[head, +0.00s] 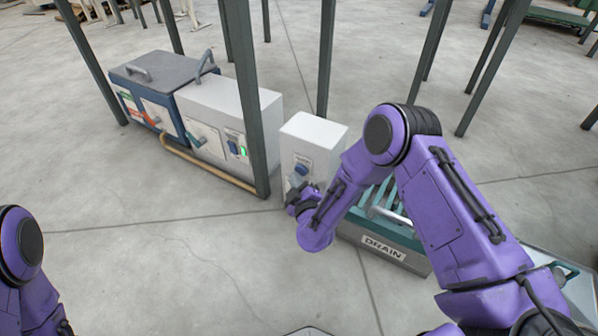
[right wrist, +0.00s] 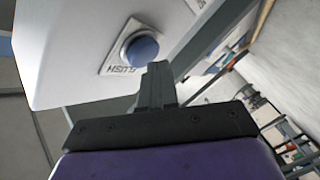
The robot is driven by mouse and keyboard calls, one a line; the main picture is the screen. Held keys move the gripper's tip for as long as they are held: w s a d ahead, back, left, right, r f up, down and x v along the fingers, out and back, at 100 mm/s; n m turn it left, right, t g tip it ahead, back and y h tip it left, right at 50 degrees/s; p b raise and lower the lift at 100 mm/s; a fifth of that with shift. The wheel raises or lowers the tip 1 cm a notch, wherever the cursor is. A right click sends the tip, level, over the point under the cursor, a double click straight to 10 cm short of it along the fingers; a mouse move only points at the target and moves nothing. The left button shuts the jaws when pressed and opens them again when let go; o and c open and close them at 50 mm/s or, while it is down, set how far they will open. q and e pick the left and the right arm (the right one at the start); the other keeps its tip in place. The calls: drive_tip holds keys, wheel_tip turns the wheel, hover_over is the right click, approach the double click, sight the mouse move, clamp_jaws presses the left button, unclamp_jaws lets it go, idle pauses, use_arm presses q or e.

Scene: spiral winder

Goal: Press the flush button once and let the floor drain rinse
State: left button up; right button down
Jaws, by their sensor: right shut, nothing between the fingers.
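The flush button is a round blue knob on a white box (head: 318,133). In the right wrist view the button (right wrist: 141,51) sits on a plate marked FLUSH. My right gripper (head: 293,190) is shut and empty, close to the button's face of the box. In the right wrist view its fingertips (right wrist: 157,68) point toward the button and overlap its lower right edge; I cannot tell whether they touch it. The floor drain (head: 384,247), marked DRAIN, is a teal grated unit to the right, partly hidden by my right arm. My left gripper is out of view; only my left arm shows.
A grey-white box (head: 231,108) with a blue switch and a green light stands left of the flush box. A blue box (head: 155,85) with a grey lid is farther left. A tan hose runs along their front. Dark green metal posts (head: 246,90) stand around them. Open concrete lies in front.

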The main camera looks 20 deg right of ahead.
drive_tip(key=shift+w+d, duration=0.3)
drive_tip(key=shift+d, duration=0.05)
idle(0.7)
idle(0.4)
drive_tip(key=shift+s+a+p, duration=0.35)
drive_tip(key=shift+s+a, duration=0.2)
drive_tip(key=shift+a, duration=0.1)
drive_tip(key=s+a, duration=0.1)
drive_tip(key=a, duration=0.1)
drive_tip(key=s+a+p, duration=0.1)
drive_tip(key=s+a, duration=0.1)
idle(0.8)
